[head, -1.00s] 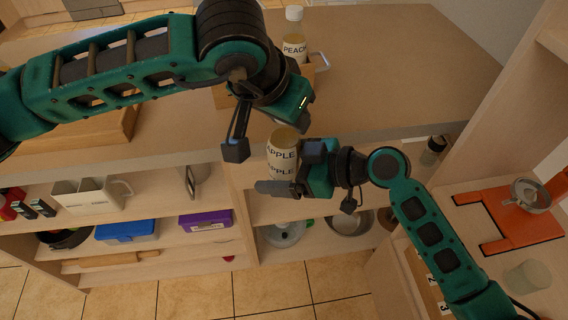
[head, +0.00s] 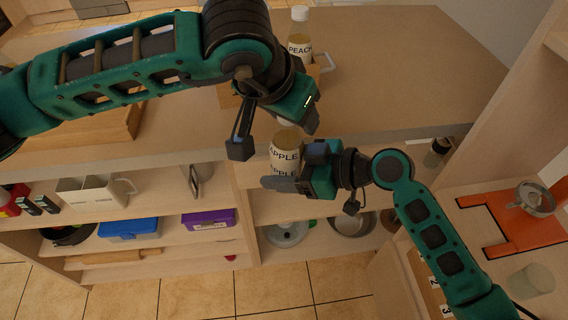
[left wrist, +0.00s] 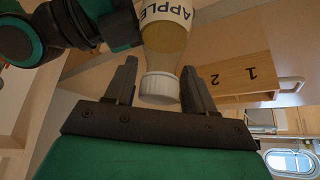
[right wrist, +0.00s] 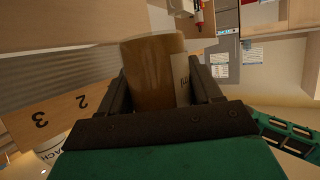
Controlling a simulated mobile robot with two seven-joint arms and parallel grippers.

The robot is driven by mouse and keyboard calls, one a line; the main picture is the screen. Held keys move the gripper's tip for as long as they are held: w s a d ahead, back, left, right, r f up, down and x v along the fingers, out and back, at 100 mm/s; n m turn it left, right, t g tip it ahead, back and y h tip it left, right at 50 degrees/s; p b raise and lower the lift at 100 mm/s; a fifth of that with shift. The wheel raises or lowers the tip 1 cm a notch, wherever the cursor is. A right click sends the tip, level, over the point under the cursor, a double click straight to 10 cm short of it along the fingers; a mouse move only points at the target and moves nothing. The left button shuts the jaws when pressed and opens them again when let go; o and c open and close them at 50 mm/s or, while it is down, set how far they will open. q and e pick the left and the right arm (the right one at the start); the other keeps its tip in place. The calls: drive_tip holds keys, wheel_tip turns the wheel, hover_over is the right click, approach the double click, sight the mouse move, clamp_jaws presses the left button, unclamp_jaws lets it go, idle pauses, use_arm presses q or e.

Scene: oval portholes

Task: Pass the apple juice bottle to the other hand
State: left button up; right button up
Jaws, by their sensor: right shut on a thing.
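The apple juice bottle (head: 286,150) has a white label reading APPLE and is held in the air in front of the counter edge. My right gripper (head: 290,172) is shut on its body, and the right wrist view shows the brownish bottle (right wrist: 152,75) between the fingers. My left gripper (head: 276,136) is above it with fingers spread. In the left wrist view the white cap of the bottle (left wrist: 160,88) lies between the open left fingers, with a visible gap at the right finger. The cap is mostly hidden in the head view.
A peach bottle (head: 299,48) stands in a wooden holder on the counter (head: 410,60) behind.

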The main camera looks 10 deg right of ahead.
use_arm(q)
drive_tip(key=shift+o, duration=1.1)
drive_tip(key=shift+s, duration=0.1)
